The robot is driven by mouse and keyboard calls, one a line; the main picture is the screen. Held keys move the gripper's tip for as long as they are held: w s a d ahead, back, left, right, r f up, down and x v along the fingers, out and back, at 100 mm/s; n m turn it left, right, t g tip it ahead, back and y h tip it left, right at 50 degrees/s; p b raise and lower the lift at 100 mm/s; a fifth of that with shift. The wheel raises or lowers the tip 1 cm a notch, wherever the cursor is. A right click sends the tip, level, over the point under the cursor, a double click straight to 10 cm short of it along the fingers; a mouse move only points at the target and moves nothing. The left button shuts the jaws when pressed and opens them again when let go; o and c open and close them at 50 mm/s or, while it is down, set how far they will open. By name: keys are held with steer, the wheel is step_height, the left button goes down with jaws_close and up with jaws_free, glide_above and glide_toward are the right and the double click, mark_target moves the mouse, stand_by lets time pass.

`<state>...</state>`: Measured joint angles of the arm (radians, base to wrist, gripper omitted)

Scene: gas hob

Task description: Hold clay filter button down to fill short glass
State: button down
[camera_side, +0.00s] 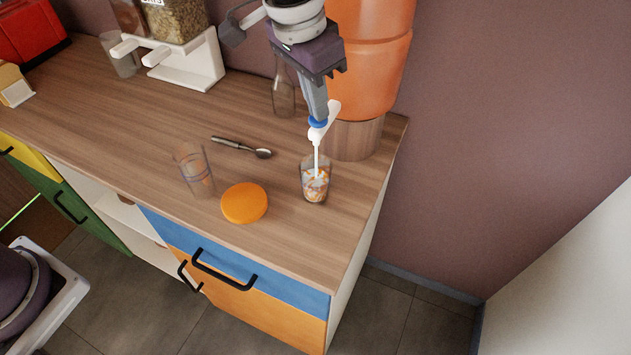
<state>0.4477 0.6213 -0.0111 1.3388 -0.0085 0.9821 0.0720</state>
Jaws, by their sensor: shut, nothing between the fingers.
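The orange clay filter (372,75) stands on a round wooden stand at the right end of the counter. Its white tap (332,111) has a blue button (318,123) on top. My gripper (316,114) is shut and empty, pointing down, with its fingertips at the blue button and seemingly touching it. A white stream (316,155) runs from the tap into the short glass (315,190) right below. The short glass stands upright on the counter; its contents look whitish and orange, and the fill level is hard to tell.
A taller clear glass (194,172), an orange round lid (244,203) and a spoon (240,147) are left of the short glass. A glass bottle (283,98) stands behind. A white grain dispenser (188,65) is at the back left. The counter's right edge is close.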

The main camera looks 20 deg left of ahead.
stand_by(0.5)
steer(key=shift+w+v, duration=0.15)
steer(key=shift+v, duration=0.6)
steer(key=shift+w+v, duration=0.1)
steer(key=shift+v, duration=0.6)
steer(key=shift+d+r, duration=0.15)
steer(key=v, duration=0.4)
steer(key=shift+w+d+r, duration=0.2)
steer(key=shift+w+r, duration=0.15)
steer(key=shift+r, duration=0.1)
